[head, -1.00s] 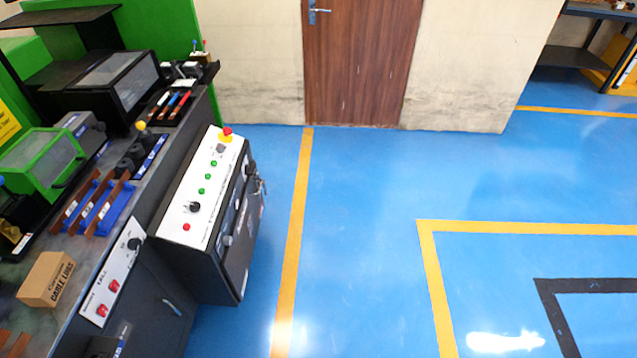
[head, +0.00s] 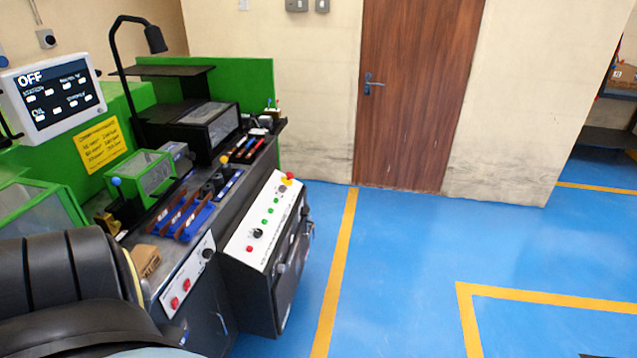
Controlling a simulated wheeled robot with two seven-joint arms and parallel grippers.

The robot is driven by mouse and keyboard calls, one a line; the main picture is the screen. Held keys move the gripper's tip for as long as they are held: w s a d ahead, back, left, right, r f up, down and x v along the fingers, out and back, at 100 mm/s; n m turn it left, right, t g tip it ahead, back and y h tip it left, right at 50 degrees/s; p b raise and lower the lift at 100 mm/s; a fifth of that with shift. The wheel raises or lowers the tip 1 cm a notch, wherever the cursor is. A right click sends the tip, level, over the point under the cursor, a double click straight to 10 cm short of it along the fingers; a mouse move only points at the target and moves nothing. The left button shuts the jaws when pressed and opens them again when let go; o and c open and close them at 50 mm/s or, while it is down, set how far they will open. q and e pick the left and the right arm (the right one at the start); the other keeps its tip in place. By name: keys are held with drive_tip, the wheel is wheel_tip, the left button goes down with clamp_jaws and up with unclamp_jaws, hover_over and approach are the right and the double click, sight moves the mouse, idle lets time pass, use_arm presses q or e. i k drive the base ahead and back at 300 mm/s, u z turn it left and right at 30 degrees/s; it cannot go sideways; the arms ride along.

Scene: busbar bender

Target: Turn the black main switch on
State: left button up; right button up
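The bender machine's screen (head: 52,95) at the left reads OFF. A black rotary knob (head: 208,254) sits on the white front panel (head: 190,277) of the bench, above two red buttons (head: 180,293). Another black knob (head: 257,233) sits on the sloped white panel of the control cabinet (head: 268,222), near green buttons and a red-and-yellow emergency stop (head: 288,178). I cannot tell which knob is the main switch, and their pointer positions are too small to read. My black arm fills the lower left. Neither gripper is in view.
A cardboard box (head: 147,259) lies on the bench, partly behind my arm. Blue racks (head: 196,222), a green guard (head: 142,175) and a lamp (head: 153,38) stand around it. The blue floor (head: 400,270) right of the cabinet is clear up to the brown door (head: 412,100).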

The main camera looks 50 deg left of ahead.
sight(305, 212)
drive_tip(key=u, duration=0.35)
drive_tip(key=i, duration=2)
drive_tip(key=u, duration=1.4)
drive_tip(key=i, duration=1.15)
drive_tip(key=u, duration=1.6)
drive_tip(key=i, duration=0.3)
drive_tip(key=u, duration=0.15)
